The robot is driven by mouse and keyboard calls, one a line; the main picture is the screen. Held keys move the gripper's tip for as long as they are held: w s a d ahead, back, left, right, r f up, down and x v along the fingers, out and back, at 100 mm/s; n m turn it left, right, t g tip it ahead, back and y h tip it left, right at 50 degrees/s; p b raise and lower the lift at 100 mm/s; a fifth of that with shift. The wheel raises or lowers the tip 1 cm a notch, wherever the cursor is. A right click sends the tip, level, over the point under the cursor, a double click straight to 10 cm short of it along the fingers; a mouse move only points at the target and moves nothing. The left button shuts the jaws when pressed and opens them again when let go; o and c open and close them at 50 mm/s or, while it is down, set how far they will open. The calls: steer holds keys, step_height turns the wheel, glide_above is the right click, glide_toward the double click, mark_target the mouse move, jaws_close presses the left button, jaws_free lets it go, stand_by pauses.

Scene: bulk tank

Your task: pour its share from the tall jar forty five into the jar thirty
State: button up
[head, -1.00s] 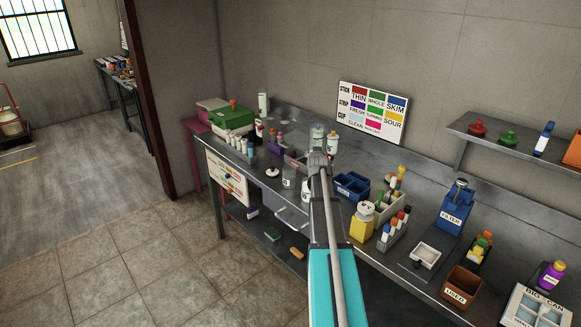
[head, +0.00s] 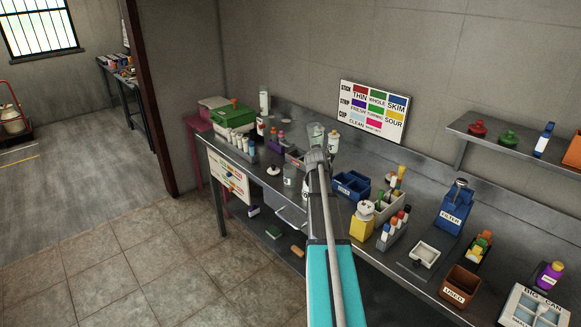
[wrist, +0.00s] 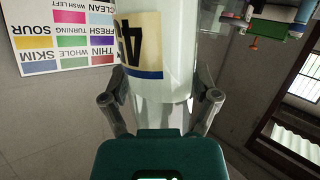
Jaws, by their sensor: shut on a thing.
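My gripper (head: 317,156) is shut on a tall clear jar (head: 315,132) above the bench; in the head view the jar leans slightly. In the wrist view the jar (wrist: 184,45) stands between the fingers of my gripper (wrist: 160,98). Two small pale jars stand below and beside my gripper, one at left (head: 289,176) and one partly behind my arm (head: 305,188). Their labels are too small to read, so I cannot tell which is jar thirty.
A colour chart (head: 373,112) is on the wall behind. Several small bottles crowd the bench at left.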

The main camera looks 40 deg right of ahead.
steer(key=shift+n+g, duration=0.3)
steer(key=shift+n, duration=0.2)
step_height(320, 180, down, 5)
steer(key=b, duration=0.2)
steer(key=shift+r+b, duration=0.2)
steer(key=shift+b, duration=0.2)
steer(key=shift+w+f+n+h, duration=0.1)
steer(key=shift+f+n+h, duration=0.2)
steer(key=shift+n, duration=0.1)
steer(key=shift+f+n+g+b, duration=0.3)
steer(key=shift+f+g+b, duration=0.1)
steer(key=shift+g+b, duration=0.1)
steer(key=shift+n+g+h, duration=0.3)
steer(key=shift+n, duration=0.1)
steer(key=shift+s+r+n+g+p, duration=0.2)
steer(key=shift+r+n+g+p, duration=0.2)
steer(key=shift+r+n+p, duration=0.25)
steer(key=shift+s+d+r+n+g+h, duration=0.2)
steer(key=shift+s+n+g+h, duration=0.1)
steer(key=shift+n+h, duration=0.15)
steer(key=shift+p, duration=0.35)
steer(key=shift+s+d+f+n+g+h+b, duration=0.2)
steer(key=shift+f+n+g+h+b, duration=0.15)
steer(key=shift+n+b, duration=0.3)
steer(key=shift+s+r+n+g, duration=0.15)
steer(key=shift+n+g, duration=0.2)
steer(key=shift+n, duration=0.3)
